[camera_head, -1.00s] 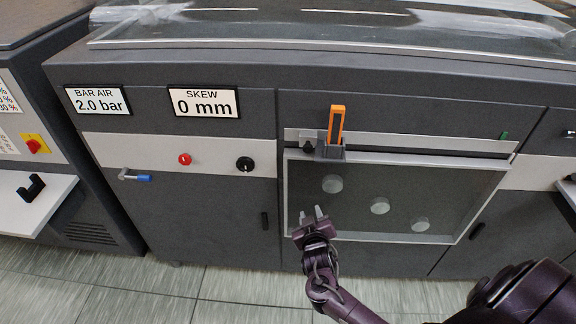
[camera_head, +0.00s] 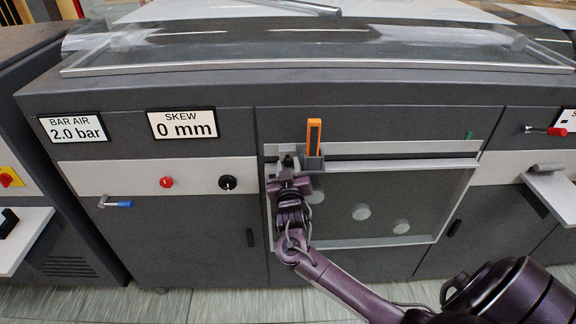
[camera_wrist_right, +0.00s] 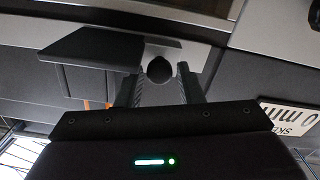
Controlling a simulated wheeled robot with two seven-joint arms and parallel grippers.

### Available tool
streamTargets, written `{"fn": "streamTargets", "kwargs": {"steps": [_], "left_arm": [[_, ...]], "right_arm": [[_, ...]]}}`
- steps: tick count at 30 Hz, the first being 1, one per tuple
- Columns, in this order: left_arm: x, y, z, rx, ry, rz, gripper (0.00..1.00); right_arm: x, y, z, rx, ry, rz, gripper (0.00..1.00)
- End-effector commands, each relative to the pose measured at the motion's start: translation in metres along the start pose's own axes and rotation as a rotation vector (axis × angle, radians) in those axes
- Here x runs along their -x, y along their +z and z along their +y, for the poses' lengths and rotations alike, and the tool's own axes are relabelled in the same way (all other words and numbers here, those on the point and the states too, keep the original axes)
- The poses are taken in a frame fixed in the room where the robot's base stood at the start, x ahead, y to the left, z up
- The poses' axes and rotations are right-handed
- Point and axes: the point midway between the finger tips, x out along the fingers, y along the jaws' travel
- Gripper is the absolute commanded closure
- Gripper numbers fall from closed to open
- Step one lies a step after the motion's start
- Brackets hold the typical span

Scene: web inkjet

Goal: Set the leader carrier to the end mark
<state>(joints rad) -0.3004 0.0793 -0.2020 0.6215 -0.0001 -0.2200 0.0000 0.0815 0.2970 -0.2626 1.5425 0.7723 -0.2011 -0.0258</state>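The leader carrier (camera_head: 312,163) is a grey block with an upright orange handle (camera_head: 314,136), near the left end of a pale horizontal rail (camera_head: 400,149). A small green mark (camera_head: 469,135), probably the end mark, is near the rail's right end. My right gripper (camera_head: 290,172) is at the carrier's left side. In the right wrist view its fingers (camera_wrist_right: 159,88) are open on either side of a dark round knob (camera_wrist_right: 159,68), with gaps showing beside the knob. In the head view the gripper largely hides the knob. My left gripper is out of view.
Below the rail is a framed dark panel (camera_head: 440,205) with several round grey discs, one partly behind my arm. Displays read SKEW 0 mm (camera_head: 184,125) and BAR AIR 2.0 bar (camera_head: 73,128). The rail right of the carrier looks clear. A shelf (camera_head: 556,192) juts out at right.

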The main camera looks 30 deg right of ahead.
Motion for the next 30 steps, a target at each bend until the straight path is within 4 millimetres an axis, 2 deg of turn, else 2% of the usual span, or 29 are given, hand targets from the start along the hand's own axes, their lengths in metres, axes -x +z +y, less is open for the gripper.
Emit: {"fn": "streamTargets", "kwargs": {"steps": [7,15,23,30], "left_arm": [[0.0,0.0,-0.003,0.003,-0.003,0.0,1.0],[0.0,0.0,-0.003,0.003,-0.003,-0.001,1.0],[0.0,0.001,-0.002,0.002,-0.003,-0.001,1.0],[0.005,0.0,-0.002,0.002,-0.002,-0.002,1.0]], "right_arm": [[-0.001,0.0,0.0,0.0,0.0,0.0,0.66],[-0.001,0.0,0.0,0.001,-0.001,0.0,1.0],[-0.001,0.001,0.001,0.001,-0.001,0.0,1.0],[-0.001,0.004,0.017,0.005,0.0,-0.001,1.0]]}}
